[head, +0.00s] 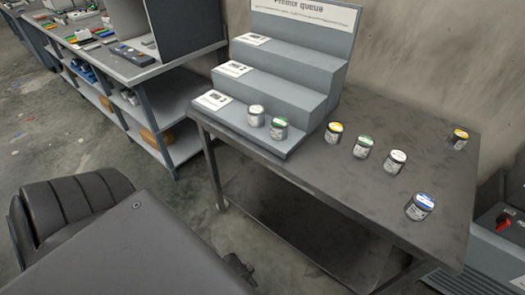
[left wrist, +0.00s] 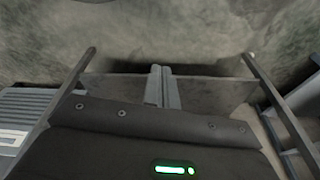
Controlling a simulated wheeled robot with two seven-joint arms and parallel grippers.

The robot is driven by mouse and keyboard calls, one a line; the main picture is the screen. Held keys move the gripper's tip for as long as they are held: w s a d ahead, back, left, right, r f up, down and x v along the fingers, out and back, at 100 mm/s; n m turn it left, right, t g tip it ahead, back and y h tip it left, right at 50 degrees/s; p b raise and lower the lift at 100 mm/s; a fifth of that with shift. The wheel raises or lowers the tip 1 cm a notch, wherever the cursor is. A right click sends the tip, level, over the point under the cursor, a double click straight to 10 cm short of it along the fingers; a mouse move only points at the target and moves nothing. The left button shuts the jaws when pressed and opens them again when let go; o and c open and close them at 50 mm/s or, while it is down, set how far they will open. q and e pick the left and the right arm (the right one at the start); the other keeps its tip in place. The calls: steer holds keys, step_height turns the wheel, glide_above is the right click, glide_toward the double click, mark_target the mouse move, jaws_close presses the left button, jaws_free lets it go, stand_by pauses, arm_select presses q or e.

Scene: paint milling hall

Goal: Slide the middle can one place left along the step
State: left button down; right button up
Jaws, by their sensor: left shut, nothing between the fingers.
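A grey stepped rack (head: 290,92) headed "Premix queue" stands on the dark table in the head view. Its lowest step holds a white-lidded can (head: 257,116) and, to its right, a green-lidded can (head: 279,129) close beside it, both upright. The upper two steps carry no cans. With only two cans on the step, I cannot tell which is the middle can. My left gripper (left wrist: 163,72) shows in the left wrist view, shut and empty, with no can near it. Neither gripper shows in the head view.
On the table (head: 310,165), right of the rack, stand several cans: yellow-lidded (head: 334,133), green-lidded (head: 363,148), white-lidded (head: 395,163), blue-lidded (head: 420,208) and another yellow-lidded (head: 459,140). White cards (head: 212,100) lie at the steps' left ends. A cluttered workbench (head: 130,68) stands left.

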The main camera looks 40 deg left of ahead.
arm_select(q)
steer(key=w+a+r+t, duration=0.2)
steer(key=w+r, duration=0.1)
steer(key=r, duration=1.3)
steer(key=m+t+y, duration=0.4)
steer(key=m+t, duration=0.9)
glide_toward(262, 132)
step_height(262, 132, up, 3)
steer(key=p+x, duration=0.2)
steer(key=x, duration=0.6)
steer(key=shift+w+f, duration=0.1)
steer(key=shift+f, duration=0.1)
steer(key=shift+x, duration=0.85)
steer(key=shift+f, duration=0.1)
steer(key=shift+w, duration=0.1)
